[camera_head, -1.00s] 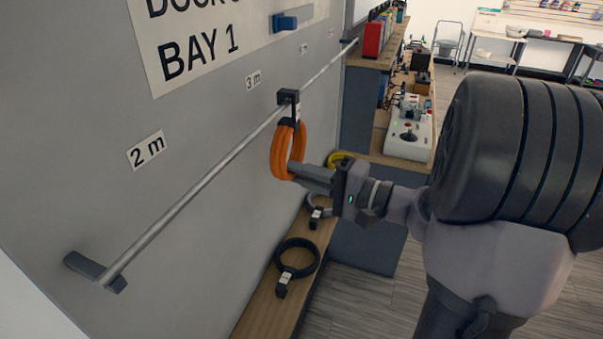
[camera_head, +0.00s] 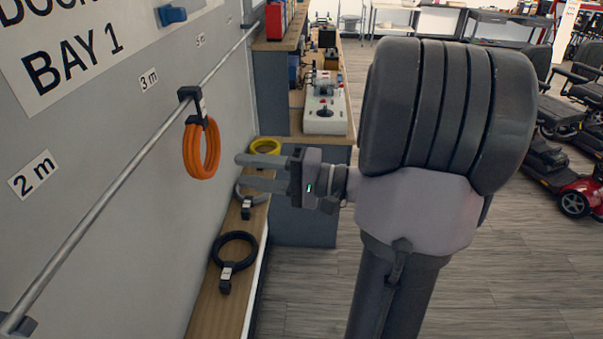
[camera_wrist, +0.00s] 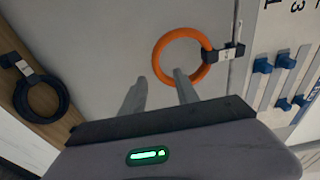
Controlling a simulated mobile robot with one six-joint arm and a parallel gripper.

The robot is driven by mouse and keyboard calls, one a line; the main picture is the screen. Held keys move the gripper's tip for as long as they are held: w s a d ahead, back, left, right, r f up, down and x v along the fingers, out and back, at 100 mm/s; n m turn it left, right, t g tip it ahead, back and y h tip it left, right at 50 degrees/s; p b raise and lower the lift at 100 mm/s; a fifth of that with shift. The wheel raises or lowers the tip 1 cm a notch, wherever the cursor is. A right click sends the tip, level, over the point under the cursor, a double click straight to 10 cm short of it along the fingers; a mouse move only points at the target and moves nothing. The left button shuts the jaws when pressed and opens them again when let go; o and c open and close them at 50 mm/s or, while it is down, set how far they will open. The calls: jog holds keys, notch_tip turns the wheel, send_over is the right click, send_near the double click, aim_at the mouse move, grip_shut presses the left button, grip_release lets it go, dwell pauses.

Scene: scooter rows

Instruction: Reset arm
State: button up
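My gripper (camera_head: 240,173) is open and empty, its two fingers apart in the head view. It also shows in the wrist view (camera_wrist: 158,84), with the fingers spread. An orange coil (camera_head: 187,151) hangs by a black clip (camera_head: 190,94) from the metal rail on the wall. The coil also shows in the wrist view (camera_wrist: 157,64), beyond the fingertips. In the head view a gap separates the fingers from the coil, which lies to their left.
A wooden shelf (camera_head: 207,310) below the rail (camera_head: 112,187) holds a black coil (camera_head: 235,235), a grey coil partly hidden by my gripper, and a yellow coil (camera_head: 265,141). A bench with a control box (camera_head: 325,118) stands behind. Scooters (camera_head: 570,180) stand right; the floor between is clear.

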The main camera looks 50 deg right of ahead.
jog(key=p+v, duration=0.2)
jog(key=v, duration=0.9)
jog(key=s+a+f+n+g+h, duration=0.1)
jog(key=a+n+g+h, duration=0.2)
jog(key=a, duration=1)
jog(key=s+a+f+n+g+h, duration=0.2)
jog(key=a+n+g+h, duration=0.2)
jog(key=a, duration=0.9)
jog(key=g, duration=0.2)
jog(key=shift+a+g, duration=0.25)
jog(key=shift+g, duration=0.05)
